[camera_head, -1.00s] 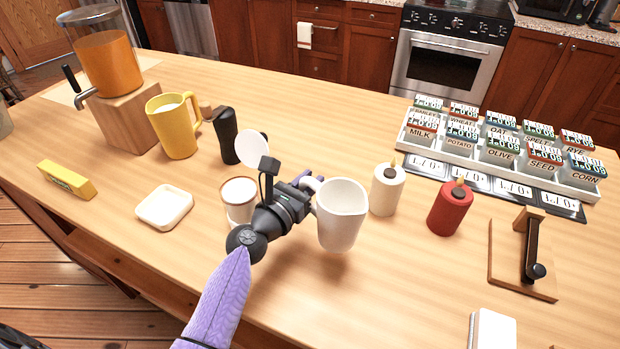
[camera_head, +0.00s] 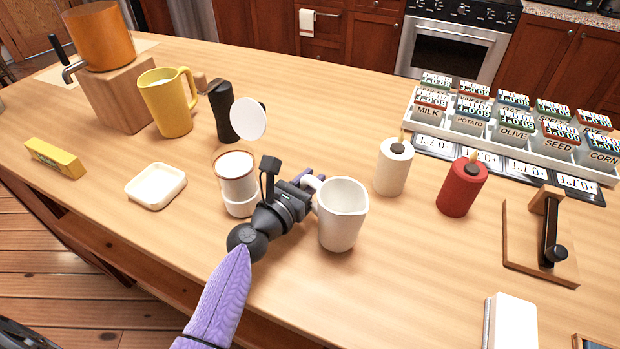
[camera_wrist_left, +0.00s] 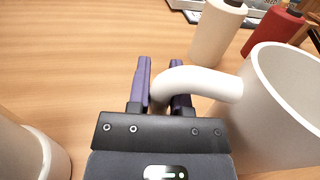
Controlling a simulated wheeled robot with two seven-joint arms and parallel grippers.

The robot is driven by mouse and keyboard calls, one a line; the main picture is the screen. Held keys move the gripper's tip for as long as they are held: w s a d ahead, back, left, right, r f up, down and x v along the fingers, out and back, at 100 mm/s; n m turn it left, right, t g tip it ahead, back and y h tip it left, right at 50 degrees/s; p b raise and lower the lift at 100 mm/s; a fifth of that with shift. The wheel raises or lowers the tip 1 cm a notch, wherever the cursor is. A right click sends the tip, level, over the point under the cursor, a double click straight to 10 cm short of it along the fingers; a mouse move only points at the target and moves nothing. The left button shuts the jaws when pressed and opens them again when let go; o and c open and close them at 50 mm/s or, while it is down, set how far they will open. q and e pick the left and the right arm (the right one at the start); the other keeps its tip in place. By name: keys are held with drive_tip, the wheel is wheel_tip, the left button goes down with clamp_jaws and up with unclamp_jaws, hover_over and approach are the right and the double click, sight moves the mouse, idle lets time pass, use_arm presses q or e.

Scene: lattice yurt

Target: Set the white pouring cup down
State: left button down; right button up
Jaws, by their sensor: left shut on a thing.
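The white pouring cup (camera_head: 342,216) is upright at the middle front of the wooden table (camera_head: 400,290). My left gripper (camera_head: 311,184) is shut on its handle, from the cup's left side. In the left wrist view the handle (camera_wrist_left: 205,82) passes between the two purple fingers (camera_wrist_left: 160,90), and the cup body (camera_wrist_left: 275,105) is at the right. The cup's base is at or just above the tabletop; I cannot tell whether it touches. My right gripper is not in view.
A white-and-clear canister (camera_head: 237,182) stands close left of my gripper. A cream bottle (camera_head: 393,167) and a red bottle (camera_head: 462,187) stand behind and right of the cup. A square white dish (camera_head: 156,185) lies left. Table in front of the cup is clear.

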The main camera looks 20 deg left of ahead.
use_arm(q)
drive_tip(key=shift+f+b, duration=0.3)
drive_tip(key=shift+f, duration=0.05)
drive_tip(key=shift+c, duration=2.3)
unclamp_jaws()
drive_tip(key=v, duration=1)
